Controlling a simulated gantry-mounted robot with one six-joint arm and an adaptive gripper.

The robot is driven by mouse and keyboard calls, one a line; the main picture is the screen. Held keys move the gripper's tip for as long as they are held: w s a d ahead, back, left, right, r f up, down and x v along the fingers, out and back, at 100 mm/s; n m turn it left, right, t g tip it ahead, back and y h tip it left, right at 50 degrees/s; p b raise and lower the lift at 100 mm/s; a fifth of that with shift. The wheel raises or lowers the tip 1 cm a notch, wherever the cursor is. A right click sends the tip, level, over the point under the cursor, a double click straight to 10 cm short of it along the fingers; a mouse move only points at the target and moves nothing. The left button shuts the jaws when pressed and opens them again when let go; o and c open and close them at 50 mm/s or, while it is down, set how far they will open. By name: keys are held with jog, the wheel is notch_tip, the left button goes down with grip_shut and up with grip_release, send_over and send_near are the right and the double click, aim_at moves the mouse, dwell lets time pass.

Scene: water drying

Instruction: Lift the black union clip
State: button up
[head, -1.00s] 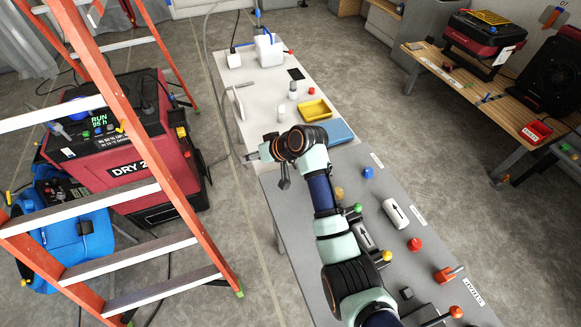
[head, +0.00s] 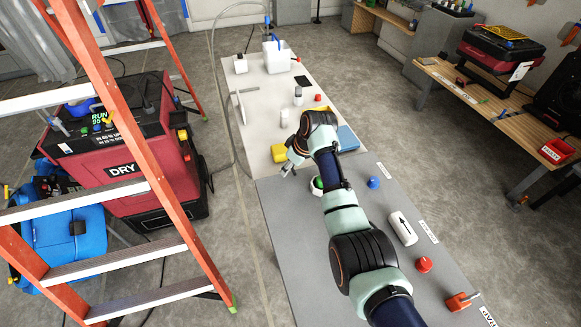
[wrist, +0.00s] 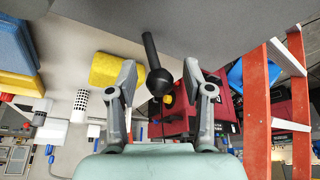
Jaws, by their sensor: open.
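A black piece with a straight stem and a rounded end (wrist: 152,50) shows in the wrist view, between my fingers; it may be the black union clip. My gripper (wrist: 160,76) is open, with one finger on each side of the rounded end. I see no clear contact, and cannot tell how far the piece is in depth. In the head view my gripper (head: 288,168) is small, near the border of the white and grey tabletops. I cannot make out the black piece there.
A yellow piece (head: 279,153) lies close to my gripper and shows in the wrist view (wrist: 108,70). The white table (head: 258,105) carries containers and a blue tray (head: 347,138). The grey table (head: 290,240) has a white cylinder (head: 403,228). An orange ladder (head: 130,150) stands left.

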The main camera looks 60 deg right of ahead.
grip_shut()
jog(key=shift+w+a+r+g+h+p, duration=0.3)
jog(key=shift+h+p, duration=0.1)
jog(key=shift+p, duration=0.85)
jog(key=shift+w+a+f+g+p, duration=0.1)
jog(key=shift+f+g+p, duration=0.15)
jog(key=shift+p, duration=0.2)
jog(key=shift+w+f+n+g+h, duration=0.1)
jog(key=shift+f+n+g+h, duration=0.2)
jog(key=shift+h, duration=0.2)
grip_release()
jog(key=v, duration=1.2)
